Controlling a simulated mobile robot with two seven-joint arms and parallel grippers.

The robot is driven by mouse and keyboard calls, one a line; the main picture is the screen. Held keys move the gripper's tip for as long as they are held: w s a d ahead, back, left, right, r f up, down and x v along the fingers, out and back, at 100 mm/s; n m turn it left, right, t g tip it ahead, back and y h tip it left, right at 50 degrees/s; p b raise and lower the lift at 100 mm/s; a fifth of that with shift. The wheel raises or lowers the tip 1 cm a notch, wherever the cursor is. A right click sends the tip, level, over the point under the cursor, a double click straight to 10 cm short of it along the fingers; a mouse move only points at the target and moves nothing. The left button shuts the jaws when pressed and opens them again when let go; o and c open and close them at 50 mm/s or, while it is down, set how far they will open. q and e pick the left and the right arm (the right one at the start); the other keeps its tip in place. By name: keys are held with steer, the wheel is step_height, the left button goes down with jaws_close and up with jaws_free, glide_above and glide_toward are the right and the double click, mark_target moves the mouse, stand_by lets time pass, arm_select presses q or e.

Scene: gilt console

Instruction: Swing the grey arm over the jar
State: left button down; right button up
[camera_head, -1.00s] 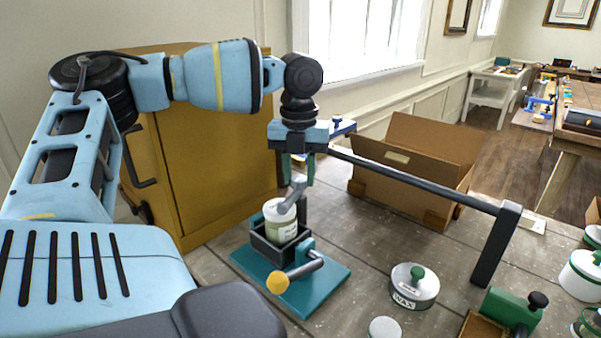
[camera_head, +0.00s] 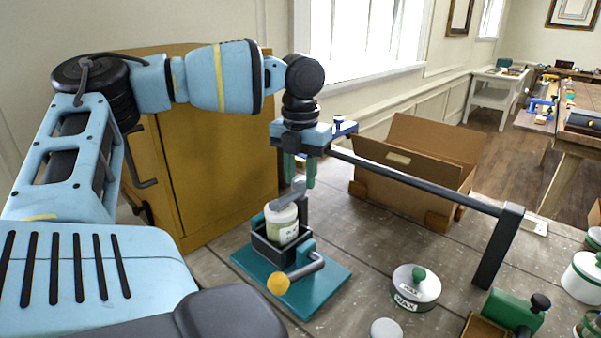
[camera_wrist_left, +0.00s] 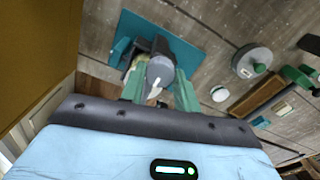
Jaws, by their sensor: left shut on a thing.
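The jar (camera_head: 283,230) is white with a pale green label and stands upright in a dark square holder on a teal base plate (camera_head: 327,286). The grey arm (camera_head: 291,192) reaches from a post behind the jar, with its end at the jar's lid. In the left wrist view the grey arm (camera_wrist_left: 160,73) sits between the green fingers and covers most of the jar. My left gripper (camera_head: 300,178) points down just above and behind the jar and is shut on the grey arm. Whether the arm touches the lid is unclear. My right gripper is out of view.
A dark bar (camera_head: 420,183) on a post crosses behind. An open cardboard box (camera_head: 410,190), a wax tin (camera_head: 416,286) and a green tool (camera_head: 513,309) stand rightward. A yellow cabinet (camera_head: 215,150) is at left.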

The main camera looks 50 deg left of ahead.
mark_target(301, 179)
arm_select(q)
steer(key=c, duration=1)
jaws_free()
steer(key=shift+c, duration=0.2)
steer(key=shift+r, duration=0.1)
step_height(301, 179, up, 8)
steer(key=shift+f, duration=0.15)
steer(key=shift+f, duration=0.1)
